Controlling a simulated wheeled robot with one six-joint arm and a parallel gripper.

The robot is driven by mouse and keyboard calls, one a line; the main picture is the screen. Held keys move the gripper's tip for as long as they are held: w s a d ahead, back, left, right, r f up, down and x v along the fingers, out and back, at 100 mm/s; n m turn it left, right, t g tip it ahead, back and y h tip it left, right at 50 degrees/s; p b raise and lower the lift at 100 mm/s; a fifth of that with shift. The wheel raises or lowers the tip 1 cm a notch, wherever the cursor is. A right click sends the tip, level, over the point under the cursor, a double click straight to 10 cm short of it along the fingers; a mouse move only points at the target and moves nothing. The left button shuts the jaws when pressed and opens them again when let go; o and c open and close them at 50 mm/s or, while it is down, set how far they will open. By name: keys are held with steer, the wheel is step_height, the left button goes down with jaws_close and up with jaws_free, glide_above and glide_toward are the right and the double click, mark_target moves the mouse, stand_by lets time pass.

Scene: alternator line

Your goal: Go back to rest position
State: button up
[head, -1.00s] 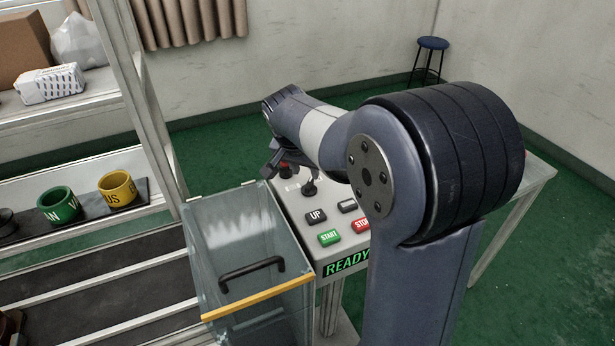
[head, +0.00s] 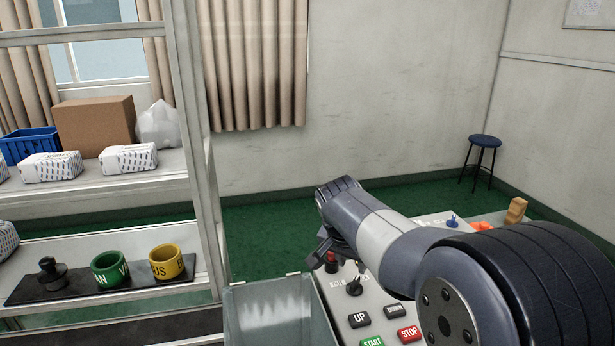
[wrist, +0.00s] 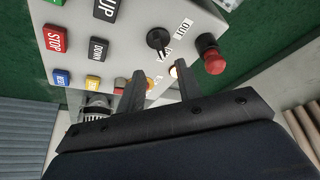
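My gripper (wrist: 159,84) shows in the wrist view with its two dark fingers apart and nothing between them. It is above the control panel (wrist: 130,12), near a black selector switch (wrist: 158,40) and a red mushroom button (wrist: 211,58). In the head view, my arm reaches over the panel (head: 335,297), and the gripper is mostly hidden behind the wrist. The UP button (head: 359,319), the red STOP button (head: 409,334) and the green START button (head: 372,342) are visible at the panel's front.
A clear guard box (head: 275,312) stands left of the panel. A shelf rack (head: 100,185) at the left holds a green cup (head: 109,268), a yellow cup (head: 170,264), wrapped packs and a cardboard box (head: 95,124). A stool (head: 484,150) stands by the back wall. Green floor behind is clear.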

mark_target(355, 281)
steer(key=x, duration=0.8)
steer(key=shift+f, duration=0.15)
steer(key=shift+n, duration=0.3)
